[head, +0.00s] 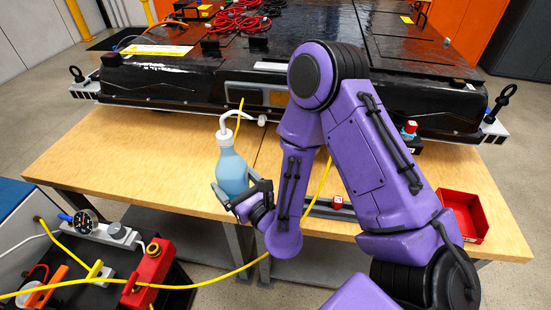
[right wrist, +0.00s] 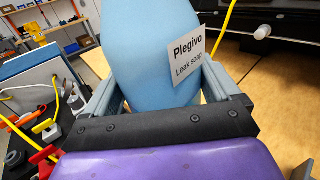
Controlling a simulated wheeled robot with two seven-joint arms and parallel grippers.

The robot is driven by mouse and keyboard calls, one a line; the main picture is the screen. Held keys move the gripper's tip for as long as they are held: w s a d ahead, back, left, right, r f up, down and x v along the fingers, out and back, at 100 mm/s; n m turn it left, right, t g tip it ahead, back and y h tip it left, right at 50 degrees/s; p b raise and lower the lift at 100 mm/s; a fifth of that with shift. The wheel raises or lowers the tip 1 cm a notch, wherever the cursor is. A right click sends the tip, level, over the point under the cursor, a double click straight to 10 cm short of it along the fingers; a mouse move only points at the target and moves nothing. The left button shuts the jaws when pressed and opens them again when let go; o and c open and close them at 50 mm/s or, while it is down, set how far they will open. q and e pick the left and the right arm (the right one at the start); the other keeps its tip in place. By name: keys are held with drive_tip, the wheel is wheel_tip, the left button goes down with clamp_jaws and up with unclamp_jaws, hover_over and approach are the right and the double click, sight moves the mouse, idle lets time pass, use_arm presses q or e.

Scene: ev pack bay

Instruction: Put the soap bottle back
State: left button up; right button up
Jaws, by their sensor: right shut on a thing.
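The soap bottle (head: 231,172) is light blue with a white pump top. It stands roughly upright, slightly tilted, near the front edge of the wooden bench in the head view. My right gripper (head: 241,192) is shut around its lower body. In the right wrist view the bottle (right wrist: 150,50) fills the space between the two grey fingers, with a white label reading "Plegivo Leak soap". I cannot tell whether its base is clear of the bench. My left gripper is not in view.
A red tray (head: 463,215) sits at the bench's right. A dark cart (head: 100,260) with gauges and tools stands front left. A yellow cable (head: 215,275) runs across. The bench's left part is clear.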

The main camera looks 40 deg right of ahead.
drive_tip(key=s+d+r+m+h+p, duration=0.1)
drive_tip(key=s+d+r+p, duration=0.15)
drive_tip(key=s+d, duration=0.3)
drive_tip(key=s+d+r+h+p, duration=0.1)
drive_tip(key=s+d+p, duration=0.3)
drive_tip(key=d, duration=0.3)
drive_tip(key=shift+y, duration=0.4)
drive_tip(key=w+f+b, duration=0.4)
drive_tip(key=b, duration=0.1)
drive_tip(key=w+a+f+b, duration=0.1)
drive_tip(key=w+f+b, duration=0.3)
drive_tip(key=b, duration=0.1)
drive_tip(key=w+a+f+b, duration=0.1)
drive_tip(key=w+f+b, duration=0.3)
drive_tip(key=w+b, duration=0.1)
drive_tip(key=shift+a+f+b, duration=0.15)
drive_tip(key=shift+f+b, duration=0.15)
drive_tip(key=shift+w+f, duration=0.1)
drive_tip(key=shift+f, duration=0.2)
